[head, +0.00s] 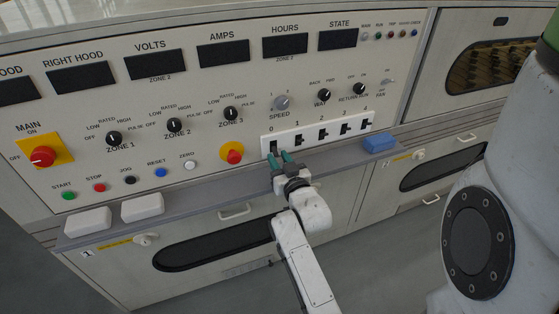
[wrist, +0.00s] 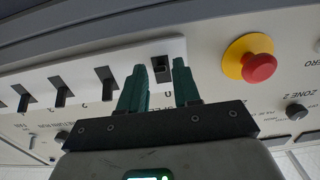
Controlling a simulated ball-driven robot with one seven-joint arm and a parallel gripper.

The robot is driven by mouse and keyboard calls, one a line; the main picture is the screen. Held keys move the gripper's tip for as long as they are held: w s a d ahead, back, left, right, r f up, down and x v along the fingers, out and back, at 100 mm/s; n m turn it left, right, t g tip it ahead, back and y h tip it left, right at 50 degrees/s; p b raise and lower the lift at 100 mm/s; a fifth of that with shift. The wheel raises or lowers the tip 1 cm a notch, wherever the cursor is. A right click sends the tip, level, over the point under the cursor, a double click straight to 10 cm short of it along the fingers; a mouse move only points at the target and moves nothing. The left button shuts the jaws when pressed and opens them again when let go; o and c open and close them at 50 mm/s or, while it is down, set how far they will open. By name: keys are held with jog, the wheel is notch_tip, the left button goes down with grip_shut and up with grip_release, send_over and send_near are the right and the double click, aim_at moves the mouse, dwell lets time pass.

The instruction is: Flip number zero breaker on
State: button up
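The number zero breaker (head: 273,146) is a dark switch at the left end of a white strip (head: 331,130) on the grey panel, under the label 0. My gripper (head: 279,157) is at its lower edge, with two green fingers pointing at the panel. In the wrist view, which is turned upside down, the breaker (wrist: 161,69) shows between the two spread fingertips. The gripper is open and nothing is held. I cannot tell whether the fingers touch the strip. The lever's position is too small to read surely.
Several similar breakers, starting with breaker 1 (head: 298,140), sit to the right. A red emergency button (head: 234,157) on yellow is close on the left.

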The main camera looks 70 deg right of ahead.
aim_at(275, 150)
grip_shut()
jog(key=shift+r, duration=0.1)
